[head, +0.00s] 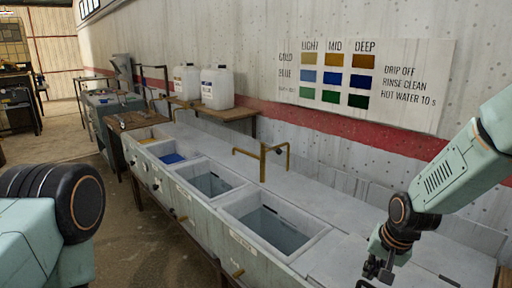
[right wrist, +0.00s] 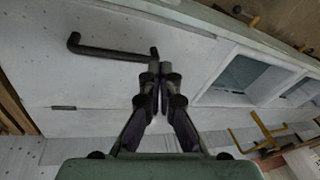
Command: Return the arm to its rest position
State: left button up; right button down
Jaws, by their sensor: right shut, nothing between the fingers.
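My right arm comes in from the right in the head view. Its gripper (head: 377,270) hangs over the near right end of the grey dye bench. In the right wrist view my right gripper (right wrist: 158,68) has its fingers together with nothing between them. A dark bent bar (right wrist: 110,50) lies just beyond the fingertips over the pale bench top (right wrist: 95,85). I cannot tell whether the fingertips touch it. My left arm shows at the lower left of the head view, but its gripper is out of the picture.
The bench has open basins, one with dark liquid (head: 270,230), another (head: 212,183) and a blue one (head: 172,158). A brass tap (head: 263,160) stands behind them. White jugs (head: 217,88) stand on a wooden shelf. A colour chart (head: 365,82) hangs on the wall.

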jog(key=s+a+f+n+g+b, duration=0.1)
jog(key=s+a+f+n+b, duration=0.1)
jog(key=s+f, duration=0.7)
jog(key=s+a+f+n+g+b, duration=0.1)
jog(key=s+f+b, duration=0.3)
jog(key=s+f, duration=0.5)
jog(key=s+a+f+n+g+b, duration=0.1)
jog(key=s+f, duration=0.7)
jog(key=s, duration=0.9)
jog(key=a+n+b, duration=0.1)
jog(key=n+b, duration=0.1)
jog(key=b, duration=0.1)
jog(key=shift+s+a+f+h, duration=0.15)
jog(key=shift+a+f+h, duration=0.2)
jog(key=shift+f+h, duration=0.05)
jog(key=shift+s, duration=0.1)
